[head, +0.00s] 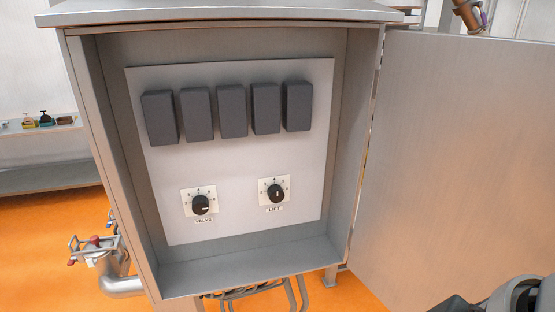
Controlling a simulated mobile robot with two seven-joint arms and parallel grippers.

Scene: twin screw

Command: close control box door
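The grey metal control box (100,150) stands open in front of me and fills the middle of the head view. Its door (455,165) is hinged on the box's right edge and swung wide open to the right. Inside, a light panel (240,155) carries a row of dark rectangular blocks (231,112). Below them are a VALVE knob (201,204) and a LIFT knob (276,193). A dark part of my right arm shows at the bottom right corner, in front of the door's lower part. Its fingertips cannot be made out. My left gripper is not in view.
A metal shelf (50,180) with small coloured items stands at the far left. A pipe with a valve (97,250) sits low beside the box's left side. The orange floor (40,250) shows at the left and below the box.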

